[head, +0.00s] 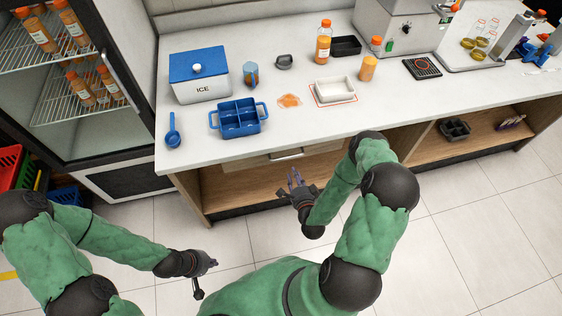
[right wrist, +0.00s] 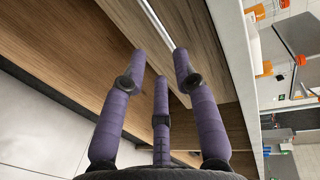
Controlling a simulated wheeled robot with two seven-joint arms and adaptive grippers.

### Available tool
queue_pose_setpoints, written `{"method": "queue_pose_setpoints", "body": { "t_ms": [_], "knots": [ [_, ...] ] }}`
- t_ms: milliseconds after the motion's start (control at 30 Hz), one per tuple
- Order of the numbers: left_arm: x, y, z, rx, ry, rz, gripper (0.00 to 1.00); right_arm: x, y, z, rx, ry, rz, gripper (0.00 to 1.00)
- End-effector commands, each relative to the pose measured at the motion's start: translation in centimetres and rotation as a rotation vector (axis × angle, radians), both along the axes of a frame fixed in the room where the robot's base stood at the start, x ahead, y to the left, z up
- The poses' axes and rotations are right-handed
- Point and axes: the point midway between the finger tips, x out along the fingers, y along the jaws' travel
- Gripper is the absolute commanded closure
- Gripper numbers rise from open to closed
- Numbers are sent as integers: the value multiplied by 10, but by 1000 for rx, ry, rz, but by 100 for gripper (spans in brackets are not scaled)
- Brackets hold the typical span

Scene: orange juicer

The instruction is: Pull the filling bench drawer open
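The filling bench drawer (head: 254,162) is a pale wooden front under the white counter, and it looks shut. Its metal bar handle (head: 287,154) shows just below the counter edge, and the handle also shows in the right wrist view (right wrist: 156,20). My right gripper (head: 294,176) is in front of the bench, a little below the handle in the head view. In the right wrist view its purple fingers (right wrist: 159,68) are spread and empty, with fingertips near the handle; contact cannot be told. My left gripper (head: 213,263) hangs over the floor, away from the bench; its finger opening is unclear.
The counter (head: 205,148) holds a blue caddy (head: 238,118), an ice box (head: 199,75), a blue scoop (head: 173,131) and a white tray (head: 334,91). A fridge (head: 95,75) with bottles stands at the left. The open shelf (head: 240,187) lies below the drawer. The tiled floor at right is clear.

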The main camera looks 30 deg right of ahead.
Motion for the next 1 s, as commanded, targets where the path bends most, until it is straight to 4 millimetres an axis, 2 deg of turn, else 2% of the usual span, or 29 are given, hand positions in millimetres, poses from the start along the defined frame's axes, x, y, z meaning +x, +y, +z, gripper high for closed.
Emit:
{"method": "queue_pose_setpoints", "body": {
  "t_ms": [400,600,800,1000],
  "knots": [
    [0,0,-14,0,0,0,100,65,-14,-15,-2,1,4,71],
    [0,0,-18,0,0,0,100,88,-20,-20,-3,2,3,71],
    [0,0,-20,0,0,0,100,97,-22,-22,-1,4,2,71],
    [0,0,-19,0,0,0,100,98,-22,-21,-1,4,1,71]
  ]
}}
